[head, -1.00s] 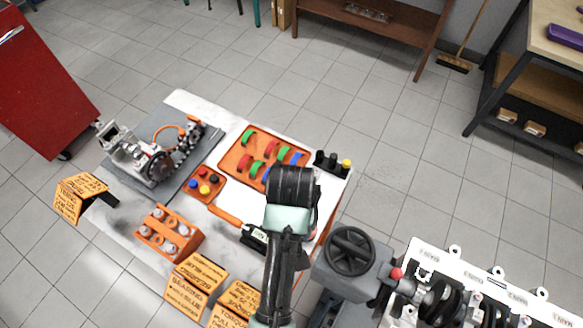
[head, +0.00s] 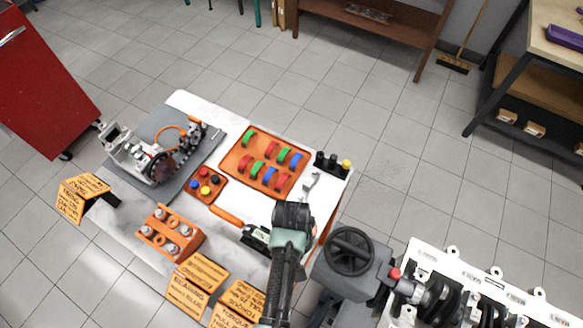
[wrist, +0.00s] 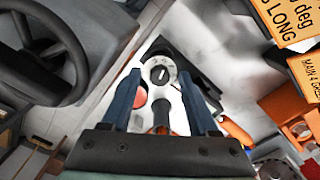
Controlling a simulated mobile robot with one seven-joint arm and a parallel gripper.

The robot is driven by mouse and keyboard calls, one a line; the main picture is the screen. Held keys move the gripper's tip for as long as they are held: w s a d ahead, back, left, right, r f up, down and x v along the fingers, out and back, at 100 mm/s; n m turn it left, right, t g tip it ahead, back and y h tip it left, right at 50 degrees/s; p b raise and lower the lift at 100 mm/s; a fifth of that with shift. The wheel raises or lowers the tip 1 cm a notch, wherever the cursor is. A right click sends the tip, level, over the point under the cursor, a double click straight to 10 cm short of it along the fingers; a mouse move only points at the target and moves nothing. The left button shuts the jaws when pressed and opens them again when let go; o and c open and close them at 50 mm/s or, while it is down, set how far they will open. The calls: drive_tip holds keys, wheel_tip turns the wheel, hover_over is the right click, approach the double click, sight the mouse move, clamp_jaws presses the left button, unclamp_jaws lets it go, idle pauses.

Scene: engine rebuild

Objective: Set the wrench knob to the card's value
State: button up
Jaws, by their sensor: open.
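The wrench lies on the white table, with an orange handle (head: 227,215) and a dark body with a small display (head: 257,236). In the wrist view a pale round knob (wrist: 160,70) with a dark centre and white pointer mark sits on a dark body. My gripper (wrist: 160,82) is open, its two blue fingers either side of the knob in that view; contact cannot be told. In the head view my gripper's wrist (head: 293,214) is just right of the wrench and hides the fingers. An orange torque card (head: 237,303) stands at the front edge; its value is unreadable.
An orange tray (head: 228,160) holds several coloured clips. A silver tool (head: 310,184) lies beside it. A handwheel (head: 350,250) stands close right of my arm. Other orange cards (head: 196,283) and an orange bolt rack (head: 170,233) are left.

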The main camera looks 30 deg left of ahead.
clamp_jaws()
drive_tip(key=shift+m, duration=0.3)
drive_tip(key=m+p, duration=0.1)
drive_tip(key=m, duration=0.1)
drive_tip(key=shift+r+m, duration=0.1)
drive_tip(key=shift+m, duration=0.3)
drive_tip(key=shift+m+p, duration=0.8)
drive_tip(key=shift+m, duration=1.4)
unclamp_jaws()
